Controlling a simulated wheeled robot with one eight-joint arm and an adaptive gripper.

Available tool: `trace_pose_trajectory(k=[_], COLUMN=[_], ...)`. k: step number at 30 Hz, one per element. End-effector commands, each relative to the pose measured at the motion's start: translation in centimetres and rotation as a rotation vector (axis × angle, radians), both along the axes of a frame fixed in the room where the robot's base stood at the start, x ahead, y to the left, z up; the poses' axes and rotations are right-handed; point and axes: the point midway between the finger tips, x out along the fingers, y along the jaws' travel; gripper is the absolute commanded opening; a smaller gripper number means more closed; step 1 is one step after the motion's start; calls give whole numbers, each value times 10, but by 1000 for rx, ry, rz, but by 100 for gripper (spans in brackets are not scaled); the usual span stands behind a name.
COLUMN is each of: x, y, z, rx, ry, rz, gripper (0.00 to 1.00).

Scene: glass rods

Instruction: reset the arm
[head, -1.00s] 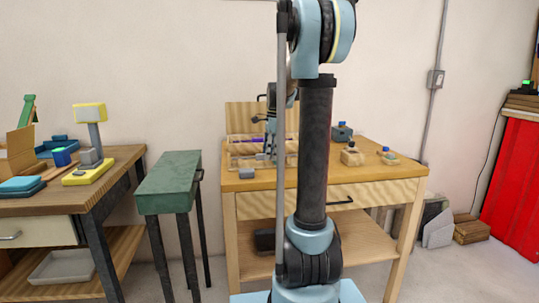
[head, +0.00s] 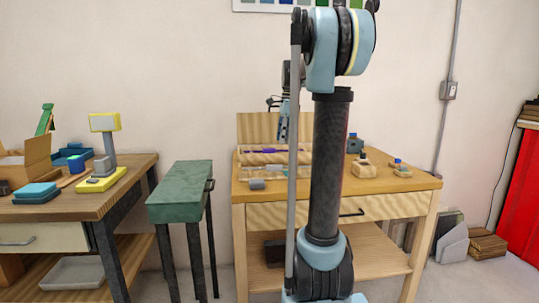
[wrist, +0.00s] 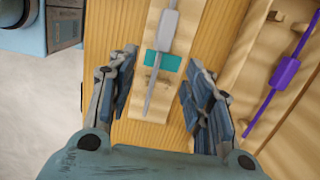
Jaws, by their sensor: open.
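My arm stands upright in front of the wooden workbench (head: 405,184) in the head view and partly hides it. My gripper (head: 283,135) is small there, above the back of the bench near a wooden tray (head: 246,158). In the wrist view my gripper (wrist: 157,88) has its two dark fingers spread wide with nothing held between them. Below and beyond them a grey rod with a thicker middle (wrist: 168,33) lies along a pale wooden strip with a teal patch (wrist: 172,62). A purple rod (wrist: 285,73) lies in the tray at the right.
Small bottles and blocks (head: 363,167) stand on the bench's right side. A narrow green-topped stand (head: 181,190) is left of the bench. A second table (head: 125,175) with a yellow device (head: 105,122) is farther left. A red cabinet (head: 525,200) is at far right.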

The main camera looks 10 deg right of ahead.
Motion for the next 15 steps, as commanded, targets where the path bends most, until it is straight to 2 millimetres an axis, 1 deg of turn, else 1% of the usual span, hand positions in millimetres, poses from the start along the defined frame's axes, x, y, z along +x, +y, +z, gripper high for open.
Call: trace_pose_trajectory(k=[5, 8, 15], x=[-37, -66, -133], y=[4, 7, 12], z=[-11, -21, -55], rx=[-12, -24, -57], ry=[-31, -57, -115], rz=[129, 241, 514], gripper=[46, 46, 46])
